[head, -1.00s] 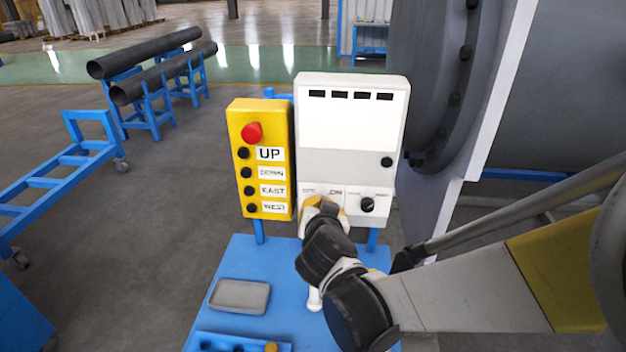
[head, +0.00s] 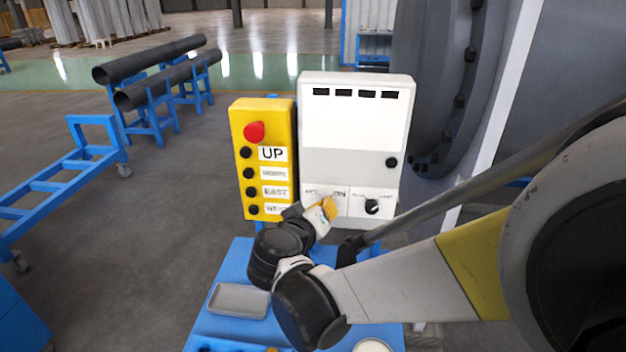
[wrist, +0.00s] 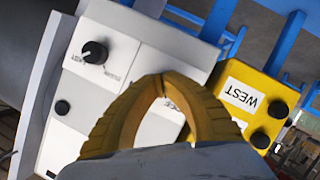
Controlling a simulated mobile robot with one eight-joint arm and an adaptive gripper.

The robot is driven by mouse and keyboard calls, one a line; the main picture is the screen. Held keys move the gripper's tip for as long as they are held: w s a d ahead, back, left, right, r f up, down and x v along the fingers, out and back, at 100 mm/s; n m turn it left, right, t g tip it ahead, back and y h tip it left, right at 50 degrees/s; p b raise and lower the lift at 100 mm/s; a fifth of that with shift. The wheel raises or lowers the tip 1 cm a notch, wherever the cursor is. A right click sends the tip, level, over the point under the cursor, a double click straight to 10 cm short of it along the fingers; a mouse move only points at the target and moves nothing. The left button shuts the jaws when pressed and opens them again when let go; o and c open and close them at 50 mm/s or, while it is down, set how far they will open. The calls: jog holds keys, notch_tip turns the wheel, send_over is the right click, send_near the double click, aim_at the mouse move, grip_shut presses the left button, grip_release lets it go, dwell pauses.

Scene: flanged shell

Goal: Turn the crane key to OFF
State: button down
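The white control box (head: 355,120) stands upright on the blue stand, with a label reading ON at its lower left. My gripper (head: 330,207) is in front of that lower left panel, just under the ON label. In the wrist view, the two yellow fingers of my gripper (wrist: 163,84) arch together and their tips meet over the white panel (wrist: 150,65). The crane key is not visible; the fingers cover that part of the panel, and I cannot tell whether anything is between the tips. A black selector knob (head: 372,207) sits to the right; it also shows in the wrist view (wrist: 95,52).
The yellow pendant (head: 264,160) with a red button (head: 254,132) and several black buttons stands close left of the box. A grey tray (head: 239,300) lies on the blue stand (head: 215,325). The large grey flanged shell (head: 440,90) is close at the right.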

jog(key=shift+n+h+b, duration=0.3)
jog(key=shift+n+h, duration=0.1)
jog(key=shift+n, duration=0.2)
jog(key=c, duration=1.6)
grip_release()
jog(key=v, duration=1.2)
jog(key=shift+f, duration=0.1)
